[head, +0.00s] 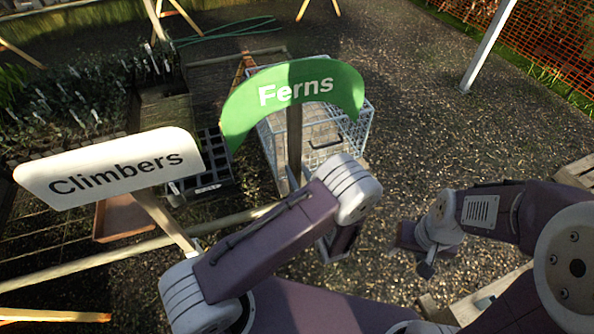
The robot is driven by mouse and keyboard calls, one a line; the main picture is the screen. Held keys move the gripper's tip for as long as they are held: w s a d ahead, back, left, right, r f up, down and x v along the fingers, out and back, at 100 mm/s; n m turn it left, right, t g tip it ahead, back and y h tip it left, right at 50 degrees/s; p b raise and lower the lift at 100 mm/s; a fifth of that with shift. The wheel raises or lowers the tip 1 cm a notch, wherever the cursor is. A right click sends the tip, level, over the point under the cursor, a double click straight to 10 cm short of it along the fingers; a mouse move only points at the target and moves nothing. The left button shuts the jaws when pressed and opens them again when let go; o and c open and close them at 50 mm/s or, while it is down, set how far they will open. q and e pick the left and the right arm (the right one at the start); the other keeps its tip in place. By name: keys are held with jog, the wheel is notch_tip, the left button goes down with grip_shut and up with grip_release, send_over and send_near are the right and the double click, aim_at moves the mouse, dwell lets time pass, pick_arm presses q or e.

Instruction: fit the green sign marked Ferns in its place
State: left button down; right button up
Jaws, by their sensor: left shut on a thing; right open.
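The green arched sign marked Ferns (290,92) stands up on a brown wooden post (294,140) in the middle of the head view. The lower post is hidden behind my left forearm. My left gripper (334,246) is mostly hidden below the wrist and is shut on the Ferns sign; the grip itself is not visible. The sign's place cannot be made out. My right gripper (428,266) is open and empty, low over the gravel to the right.
A white Climbers sign (110,168) stands on a wooden post at the left, by a long wooden rail (100,257). A wire crate (362,125) stands behind the Ferns sign. Black trays and plants fill the left. A white pole (490,45) stands back right; open gravel lies between.

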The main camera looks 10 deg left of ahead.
aim_at(297, 179)
pick_arm(q)
jog(key=shift+f+b, duration=1.3)
jog(key=shift+f, duration=0.15)
jog(key=shift+f+b, duration=0.5)
jog(key=shift+f, duration=0.1)
jog(key=c, duration=1)
grip_release()
